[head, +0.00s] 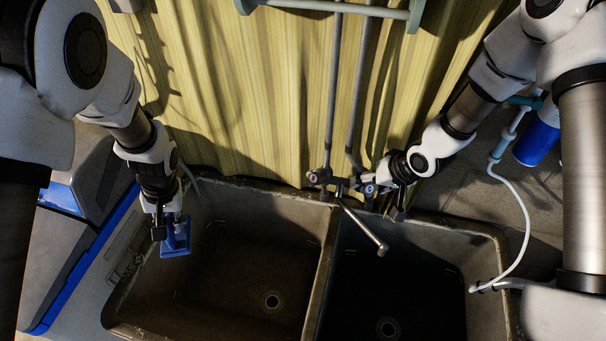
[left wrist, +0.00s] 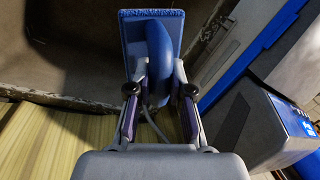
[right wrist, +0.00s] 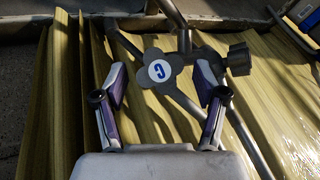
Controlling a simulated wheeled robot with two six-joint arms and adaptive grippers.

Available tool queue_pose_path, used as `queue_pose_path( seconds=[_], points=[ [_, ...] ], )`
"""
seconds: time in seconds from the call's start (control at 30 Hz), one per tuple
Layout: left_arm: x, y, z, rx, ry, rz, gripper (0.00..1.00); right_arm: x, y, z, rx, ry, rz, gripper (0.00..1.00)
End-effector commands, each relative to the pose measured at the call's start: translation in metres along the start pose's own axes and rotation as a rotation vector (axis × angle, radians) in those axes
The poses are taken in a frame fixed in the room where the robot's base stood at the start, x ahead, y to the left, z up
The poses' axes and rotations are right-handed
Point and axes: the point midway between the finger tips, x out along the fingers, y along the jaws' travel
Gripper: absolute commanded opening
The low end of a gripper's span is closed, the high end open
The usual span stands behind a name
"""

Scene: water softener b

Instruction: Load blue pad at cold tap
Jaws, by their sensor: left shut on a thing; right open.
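The blue pad (head: 176,238) has a flat rectangular face and hangs over the left basin's left rim area. My left gripper (head: 168,222) is shut on it; in the left wrist view the fingers close on the pad's rounded blue handle (left wrist: 158,55). The cold tap handle (right wrist: 160,70), a grey lobed knob with a blue-and-white "C" disc, sits between the fingers of my right gripper (right wrist: 160,90) in the right wrist view. That gripper is open around the knob. The tap's spout (head: 365,228) points over the right basin. Whether the right fingers touch the knob, I cannot tell.
A double sink has a left basin (head: 240,265) and a dark right basin (head: 390,290), split by a divider. Corrugated yellow panelling (head: 260,90) stands behind with vertical pipes. A white hose (head: 525,225) curves at the right; a blue-grey unit (head: 75,240) stands left.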

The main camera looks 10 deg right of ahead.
Motion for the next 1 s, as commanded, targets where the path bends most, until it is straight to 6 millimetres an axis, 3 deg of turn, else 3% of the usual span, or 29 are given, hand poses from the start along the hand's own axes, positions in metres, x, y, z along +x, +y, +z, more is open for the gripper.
queue_pose_path(
  seconds=[0.27,0.47,0.67,1.0],
  points=[
    [-0.001,0.0,0.0,0.0,0.0,0.0,0.0,0.005,0.0,0.001,0.001,0.0,-0.001,0.71],
    [-0.001,0.0,0.0,0.0,0.0,0.0,0.0,0.005,0.0,0.001,0.001,0.0,-0.001,0.11],
    [0.003,0.001,0.0,0.0,0.0,0.0,0.0,0.006,0.0,0.001,-0.008,0.0,0.007,0.11],
    [0.05,0.01,0.0,0.0,0.0,0.0,0.0,0.011,0.0,0.001,-0.197,0.006,0.156,0.11]
  ],
)
